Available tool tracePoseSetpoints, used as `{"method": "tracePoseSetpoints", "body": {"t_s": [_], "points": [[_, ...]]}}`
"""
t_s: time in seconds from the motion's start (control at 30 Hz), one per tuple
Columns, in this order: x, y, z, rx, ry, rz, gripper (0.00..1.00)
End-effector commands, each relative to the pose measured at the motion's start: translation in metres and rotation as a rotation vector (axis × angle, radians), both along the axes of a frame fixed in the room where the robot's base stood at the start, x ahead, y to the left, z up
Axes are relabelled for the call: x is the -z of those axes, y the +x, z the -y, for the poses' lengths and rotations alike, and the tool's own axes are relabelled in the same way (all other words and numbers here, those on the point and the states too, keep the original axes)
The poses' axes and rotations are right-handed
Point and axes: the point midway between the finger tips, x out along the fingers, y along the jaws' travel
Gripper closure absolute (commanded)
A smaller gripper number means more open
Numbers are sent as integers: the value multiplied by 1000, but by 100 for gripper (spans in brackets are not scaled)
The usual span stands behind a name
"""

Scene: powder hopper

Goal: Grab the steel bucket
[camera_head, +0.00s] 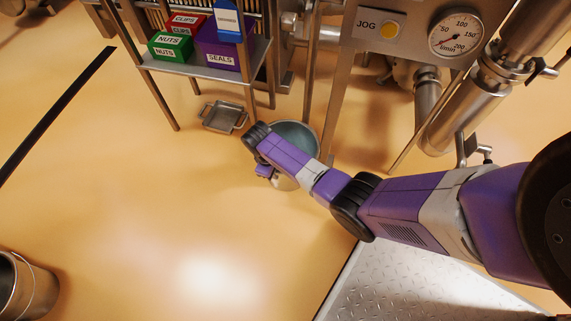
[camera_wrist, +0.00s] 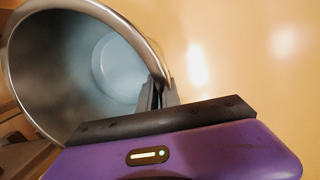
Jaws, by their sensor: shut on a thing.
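The steel bucket (camera_head: 297,131) is on the floor below the machinery, partly hidden by my arm in the head view. In the wrist view the steel bucket (camera_wrist: 62,62) fills the upper left, its open mouth and bluish-grey inside facing the camera. My gripper (camera_wrist: 158,95) is shut on the bucket's rim, with the wall between its fingers. In the head view the fingers are hidden behind the wrist. Whether the bucket's base touches the floor cannot be told.
A shelf (camera_head: 190,68) with labelled boxes stands behind, and a small metal tray (camera_head: 222,117) lies on the floor beside the bucket. Another metal bucket (camera_head: 28,288) is at the lower left. A tread-plate platform (camera_head: 400,285) is at the front. The floor at left centre is clear.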

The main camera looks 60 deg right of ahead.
Motion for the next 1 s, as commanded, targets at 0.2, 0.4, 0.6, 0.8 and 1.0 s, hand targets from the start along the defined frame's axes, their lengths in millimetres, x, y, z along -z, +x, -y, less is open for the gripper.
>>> {"method": "tracePoseSetpoints", "body": {"t_s": [0.2,0.4,0.6,0.8,1.0], "points": [[-1,1,2,-1,-5,2,100],[-4,4,3,-1,-8,8,100],[-5,4,3,-1,-8,8,100],[-12,4,2,-1,-7,6,100],[-24,4,2,-1,-7,6,100]]}}
